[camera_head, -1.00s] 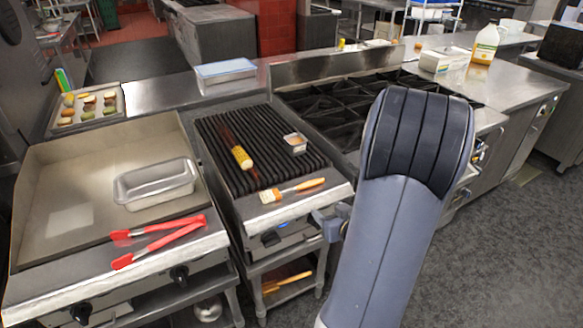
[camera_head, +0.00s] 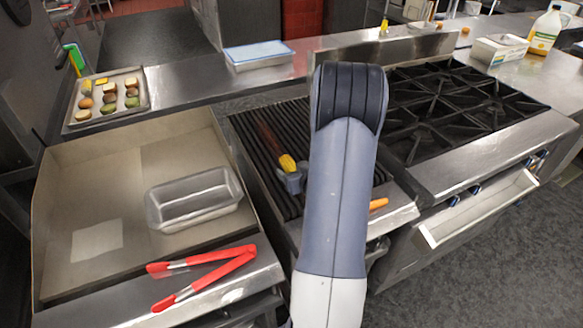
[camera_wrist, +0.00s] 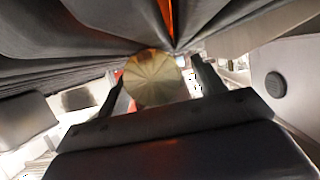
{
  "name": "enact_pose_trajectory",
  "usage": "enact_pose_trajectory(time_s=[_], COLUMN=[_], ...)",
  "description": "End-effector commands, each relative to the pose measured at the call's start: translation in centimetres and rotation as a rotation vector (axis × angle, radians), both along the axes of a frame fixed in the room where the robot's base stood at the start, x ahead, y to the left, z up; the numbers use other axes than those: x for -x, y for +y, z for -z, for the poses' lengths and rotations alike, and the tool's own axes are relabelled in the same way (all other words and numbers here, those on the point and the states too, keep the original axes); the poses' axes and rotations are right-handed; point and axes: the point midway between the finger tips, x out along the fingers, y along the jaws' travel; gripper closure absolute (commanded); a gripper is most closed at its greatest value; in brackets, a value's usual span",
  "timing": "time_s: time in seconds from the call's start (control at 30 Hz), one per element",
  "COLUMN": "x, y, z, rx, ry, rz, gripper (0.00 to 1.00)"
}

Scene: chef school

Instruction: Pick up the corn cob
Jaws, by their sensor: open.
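The yellow corn cob (camera_head: 287,163) lies on the dark ridged grill in the head view, its near part hidden by my gripper and arm. My gripper (camera_head: 291,182) is low over the grill at the cob's near end. In the wrist view the cob's round pale end (camera_wrist: 153,78) shows between the two dark fingers of my gripper (camera_wrist: 158,84). The fingers are apart, one on each side of the cob, with a visible gap at least on the left. I cannot tell whether the right finger touches it.
A griddle with a metal loaf pan (camera_head: 194,199) and red tongs (camera_head: 205,275) is at left. A brush handle (camera_head: 378,204) shows right of my arm. A stove (camera_head: 455,105) stands at right. A dark reddish strip (camera_head: 268,137) lies beyond the cob.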

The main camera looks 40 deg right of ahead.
Motion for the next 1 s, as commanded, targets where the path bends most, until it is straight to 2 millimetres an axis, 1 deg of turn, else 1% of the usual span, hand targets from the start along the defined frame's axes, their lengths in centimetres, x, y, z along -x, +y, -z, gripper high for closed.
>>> enact_pose_trajectory(time_s=[0.07, 0.27, 0.9, 1.0], x=[-0.28, -0.28, -0.26, -0.27], y=[-0.02, -0.04, -0.04, -0.05], z=[0.15, 0.17, 0.15, 0.11], rx=[-0.001, 0.000, 0.000, 0.000], ry=[0.001, 0.001, 0.000, -0.001], rz=[-0.001, 0.000, 0.000, 0.000], gripper=[0.35, 0.35, 0.86, 0.86])
